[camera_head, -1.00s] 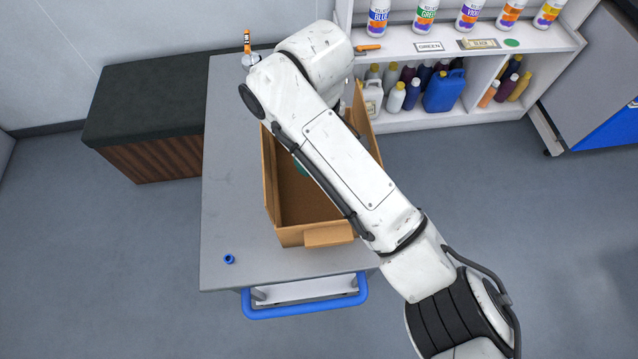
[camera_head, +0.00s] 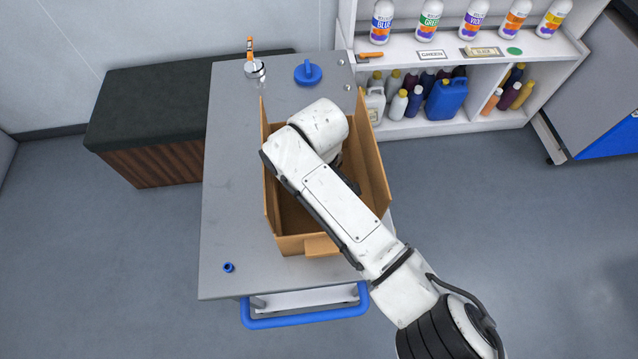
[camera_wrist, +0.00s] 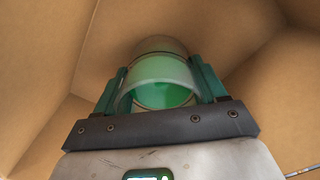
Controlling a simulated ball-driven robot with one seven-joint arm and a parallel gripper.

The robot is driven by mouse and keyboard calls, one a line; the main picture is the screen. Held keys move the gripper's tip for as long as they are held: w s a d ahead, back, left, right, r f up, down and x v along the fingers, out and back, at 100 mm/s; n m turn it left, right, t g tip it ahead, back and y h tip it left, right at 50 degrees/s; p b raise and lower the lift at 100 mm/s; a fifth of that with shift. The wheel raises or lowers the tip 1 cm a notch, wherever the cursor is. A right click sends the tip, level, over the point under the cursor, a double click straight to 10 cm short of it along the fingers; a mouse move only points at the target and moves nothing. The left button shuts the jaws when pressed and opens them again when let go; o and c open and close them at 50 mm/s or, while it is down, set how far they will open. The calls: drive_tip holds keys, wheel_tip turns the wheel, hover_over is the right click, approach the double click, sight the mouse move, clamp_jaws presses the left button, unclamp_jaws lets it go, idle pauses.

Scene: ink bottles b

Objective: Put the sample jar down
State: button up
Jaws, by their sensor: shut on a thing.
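The sample jar (camera_wrist: 162,85) shows in the wrist view as a clear round jar with green contents. My gripper (camera_wrist: 163,90) is shut on it, one green finger on each side. Cardboard walls of the open box (camera_head: 292,244) surround the jar and gripper in the wrist view. I cannot tell whether the jar touches the box floor. In the head view my arm covers the gripper and the jar, over the inside of the box.
The box stands on a grey table (camera_head: 235,200). A blue cap (camera_head: 229,267) lies near its front left. A blue-handled round item (camera_head: 308,72) and a small container with an orange top (camera_head: 254,66) are at the back. Shelves with bottles (camera_head: 445,95) stand behind right.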

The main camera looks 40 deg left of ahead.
drive_tip(key=shift+f, duration=0.15)
drive_tip(key=o, duration=1.3)
wheel_tip(320, 180, up, 12)
drive_tip(key=shift+b, duration=0.35)
